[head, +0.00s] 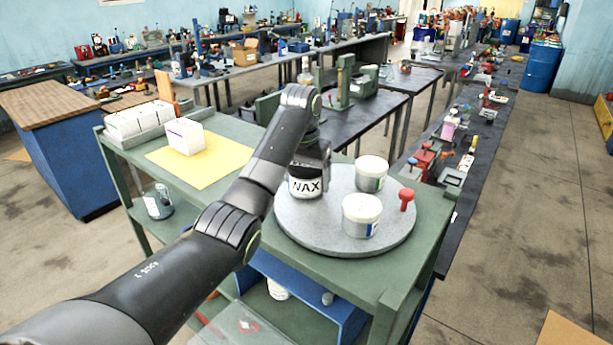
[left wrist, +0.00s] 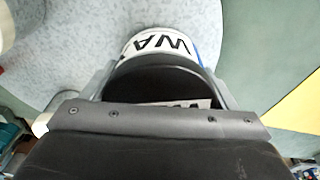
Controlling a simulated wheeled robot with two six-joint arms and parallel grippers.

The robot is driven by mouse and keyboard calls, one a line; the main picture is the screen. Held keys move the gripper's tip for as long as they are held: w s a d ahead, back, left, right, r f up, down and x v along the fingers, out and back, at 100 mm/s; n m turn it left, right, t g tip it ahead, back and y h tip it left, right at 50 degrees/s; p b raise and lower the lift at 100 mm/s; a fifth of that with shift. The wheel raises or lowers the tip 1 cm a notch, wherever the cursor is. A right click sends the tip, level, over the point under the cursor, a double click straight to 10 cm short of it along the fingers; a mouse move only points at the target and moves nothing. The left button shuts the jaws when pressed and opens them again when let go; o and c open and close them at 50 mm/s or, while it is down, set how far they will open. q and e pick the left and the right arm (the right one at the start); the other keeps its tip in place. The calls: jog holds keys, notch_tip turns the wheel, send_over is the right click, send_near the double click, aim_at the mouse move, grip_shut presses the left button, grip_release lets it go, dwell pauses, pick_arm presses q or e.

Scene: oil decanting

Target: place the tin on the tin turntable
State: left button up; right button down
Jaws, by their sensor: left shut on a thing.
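The tin (head: 305,187), white with a black WAX label, is at the left part of the round grey turntable (head: 340,240). My left gripper (head: 311,168) is shut on it from above, and the hand and arm hide part of its top. In the left wrist view the tin (left wrist: 160,45) sits between the fingers of the left gripper (left wrist: 155,80), over the grey turntable surface (left wrist: 75,50). I cannot tell whether its base touches the turntable. My right gripper is in neither view.
Two white tubs, one at the back (head: 371,174) and one at the front (head: 361,216), stand on the turntable's right half. A red knob (head: 406,199) is at its right edge. A yellow mat (head: 165,158) with a white box (head: 185,136) lies left on the green bench (head: 250,218).

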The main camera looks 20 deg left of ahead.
pick_arm(q)
jog(key=shift+f, duration=0.2)
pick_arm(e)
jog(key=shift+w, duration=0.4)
pick_arm(q)
jog(key=shift+f, duration=0.25)
jog(key=o, duration=1.4)
jog(key=shift+s, duration=0.1)
jog(key=shift+c, duration=0.2)
